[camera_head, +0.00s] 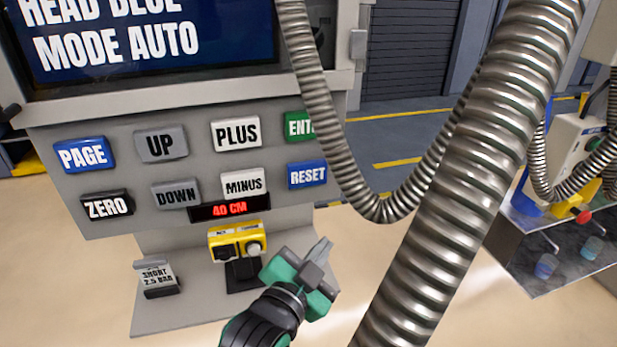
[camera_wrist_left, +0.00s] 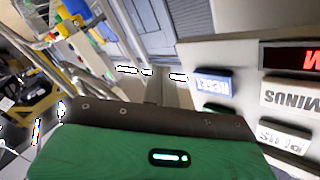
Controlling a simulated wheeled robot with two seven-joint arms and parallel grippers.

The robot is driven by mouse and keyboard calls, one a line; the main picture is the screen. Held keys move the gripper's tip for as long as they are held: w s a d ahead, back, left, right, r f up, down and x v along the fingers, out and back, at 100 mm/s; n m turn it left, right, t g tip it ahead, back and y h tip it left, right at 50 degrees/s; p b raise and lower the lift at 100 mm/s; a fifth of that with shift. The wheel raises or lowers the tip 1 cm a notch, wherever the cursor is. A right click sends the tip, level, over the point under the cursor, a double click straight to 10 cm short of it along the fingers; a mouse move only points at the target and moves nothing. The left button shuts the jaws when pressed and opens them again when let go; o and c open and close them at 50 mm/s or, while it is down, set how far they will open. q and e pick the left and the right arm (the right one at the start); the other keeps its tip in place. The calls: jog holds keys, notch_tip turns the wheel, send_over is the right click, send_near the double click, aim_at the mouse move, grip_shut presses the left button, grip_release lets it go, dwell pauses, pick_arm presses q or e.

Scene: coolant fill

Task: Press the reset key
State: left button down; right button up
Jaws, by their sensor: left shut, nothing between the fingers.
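The reset key (camera_head: 307,174) is a blue key with white lettering at the right end of the lower key row on the grey panel (camera_head: 110,222). It also shows in the left wrist view (camera_wrist_left: 212,84), to the right of my fingertips. My left gripper (camera_head: 322,248) is green and grey, shut and empty. In the head view its fingertips are below the reset key and apart from it. In the left wrist view the shut fingers (camera_wrist_left: 172,88) point past the left side of the key. My right gripper is not in view.
The enter key (camera_head: 299,126), partly hidden by a ribbed metal hose (camera_head: 325,120), sits above reset. The minus key (camera_head: 244,183) is to its left. A red display (camera_head: 229,208) and yellow box (camera_head: 238,240) are below. A thicker hose (camera_head: 470,170) crosses the right side.

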pick_arm(q)
notch_tip(320, 180, up, 8)
jog(key=s+m+t+h, duration=0.1)
jog(key=s, duration=0.1)
jog(key=shift+s+d+r, duration=0.15)
jog(key=shift+s+d, duration=0.05)
jog(key=shift+s, duration=0.15)
jog(key=b, duration=0.1)
send_near(324, 171)
jog(key=w+d, duration=0.2)
jog(key=d, duration=0.1)
jog(key=shift+w+a, duration=0.6)
jog(key=shift+w, duration=0.2)
dwell(0.5)
jog(key=shift+w+p, duration=0.1)
jog(key=shift+p, duration=0.2)
dwell(0.4)
